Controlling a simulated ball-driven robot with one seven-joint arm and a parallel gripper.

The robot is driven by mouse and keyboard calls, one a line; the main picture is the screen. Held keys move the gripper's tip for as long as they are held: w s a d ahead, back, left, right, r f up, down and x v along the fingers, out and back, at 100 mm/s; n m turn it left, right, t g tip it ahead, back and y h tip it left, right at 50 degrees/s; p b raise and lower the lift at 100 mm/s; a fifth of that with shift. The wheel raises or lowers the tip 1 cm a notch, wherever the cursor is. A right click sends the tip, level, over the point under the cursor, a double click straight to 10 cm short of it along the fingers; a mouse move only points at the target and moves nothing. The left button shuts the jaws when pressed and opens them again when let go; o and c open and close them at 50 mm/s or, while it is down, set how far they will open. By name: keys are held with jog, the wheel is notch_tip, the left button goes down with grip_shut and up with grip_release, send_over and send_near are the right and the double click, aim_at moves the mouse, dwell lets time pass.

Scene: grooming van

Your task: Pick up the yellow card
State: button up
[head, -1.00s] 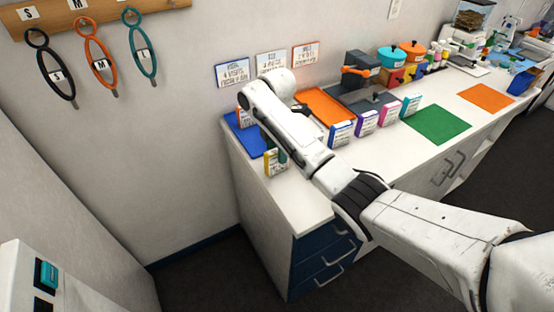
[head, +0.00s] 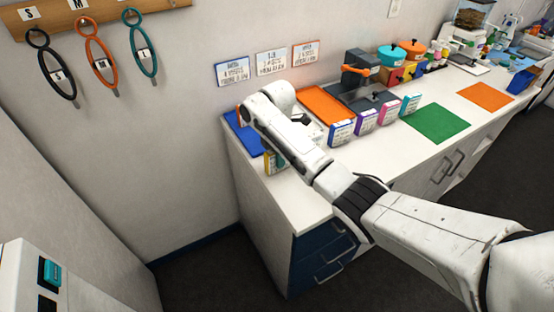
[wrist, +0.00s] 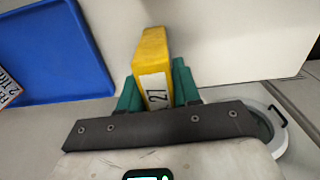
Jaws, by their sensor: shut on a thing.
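The yellow card (wrist: 153,48) is a thick yellow block with a white label marked "21" in the wrist view. My gripper (wrist: 155,80) is shut on it, with one green finger against each side. In the head view, only a small part of the card (head: 268,164) shows below my wrist near the counter's left end. My arm hides the rest of it and most of the gripper. I cannot tell whether its base touches the counter.
A blue tray (wrist: 45,52) lies just left of the card. An orange tray (head: 327,104) and a row of white-labelled cards (head: 341,133) stand to the right on the white counter (head: 300,205). A green mat (head: 436,124) lies farther right. The front of the counter is clear.

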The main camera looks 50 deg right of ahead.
jog(key=shift+c, duration=0.8)
jog(key=shift+r, duration=0.1)
